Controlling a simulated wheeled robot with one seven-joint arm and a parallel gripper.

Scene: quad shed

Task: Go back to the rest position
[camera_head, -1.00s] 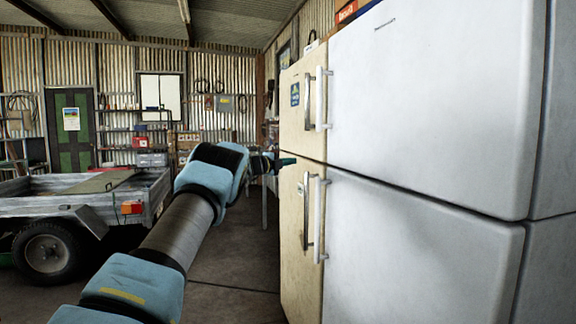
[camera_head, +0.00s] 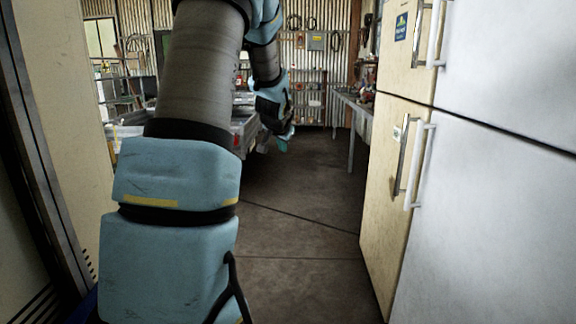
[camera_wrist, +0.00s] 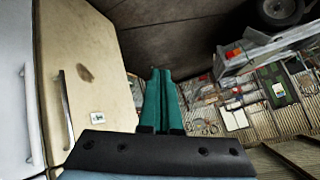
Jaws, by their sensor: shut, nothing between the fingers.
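My gripper (camera_head: 284,140) hangs in the upper middle of the head view, at the end of my raised arm. Its green fingers point down over the floor. In the wrist view the two fingers (camera_wrist: 160,98) lie side by side, shut with nothing between them. The gripper is apart from the cream fridge (camera_head: 385,190), which stands to its right.
A white fridge (camera_head: 475,215) stands nearest on the right, with upright handles. A cream panel (camera_head: 62,120) with a dark edge is close on the left. The trailer (camera_head: 243,130) is behind my arm. A workbench (camera_head: 352,105) stands further back. The floor (camera_head: 300,230) between is clear.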

